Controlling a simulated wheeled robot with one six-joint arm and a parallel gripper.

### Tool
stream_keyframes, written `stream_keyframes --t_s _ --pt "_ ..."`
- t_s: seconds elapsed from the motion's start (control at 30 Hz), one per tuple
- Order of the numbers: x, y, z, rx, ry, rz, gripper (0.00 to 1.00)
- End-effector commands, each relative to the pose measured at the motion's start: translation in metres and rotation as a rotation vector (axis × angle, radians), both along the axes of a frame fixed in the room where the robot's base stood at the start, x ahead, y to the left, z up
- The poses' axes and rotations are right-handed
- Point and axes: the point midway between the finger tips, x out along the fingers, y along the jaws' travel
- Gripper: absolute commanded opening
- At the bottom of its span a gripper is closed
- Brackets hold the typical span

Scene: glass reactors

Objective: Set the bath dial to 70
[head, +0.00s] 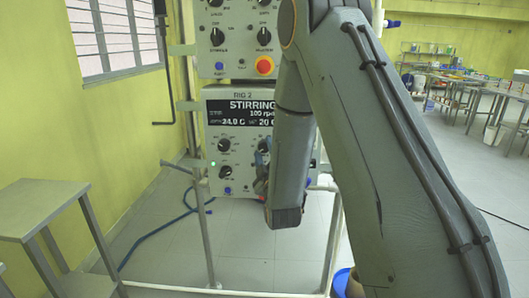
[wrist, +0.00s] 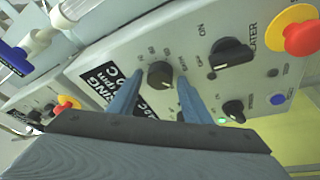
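The rig 2 control panel (head: 213,130) stands ahead in the head view. Its display (head: 241,112) reads stirring, 100 rpm, about 24.0 C, with a set value near 20 C. In the wrist view a black round dial (wrist: 160,74) lies between the tips of my gripper (wrist: 161,80), beside the display (wrist: 104,88). Its lettering is too small to confirm it as the bath dial. The blue fingers are open on either side of it, with a gap; contact cannot be told. In the head view my arm hides much of the panel's right side.
The wrist view shows a heater switch (wrist: 231,52), a red stop button (wrist: 301,36), a small knob (wrist: 233,108) and a blue button (wrist: 278,99) near the dial. A pale frame (head: 207,240) stands before the panel. A grey stand (head: 40,212) is at left.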

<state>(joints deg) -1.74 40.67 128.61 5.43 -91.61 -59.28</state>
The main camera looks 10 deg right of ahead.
Motion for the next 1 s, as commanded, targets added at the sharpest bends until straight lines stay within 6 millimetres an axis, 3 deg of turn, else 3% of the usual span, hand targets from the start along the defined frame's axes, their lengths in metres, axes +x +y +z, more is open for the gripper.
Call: stream_keyframes --t_s 0.03,0.2,0.57,1.0 --pt "-0.0001 0.0001 0.0000 0.000 0.000 0.000 0.35" --pt "-0.0002 0.0001 0.0000 0.000 0.000 0.000 0.09" --pt "0.0002 0.0009 -0.0015 0.059 -0.021 0.000 0.09" --pt "0.0014 0.0031 -0.0041 0.392 -0.129 0.002 0.09"
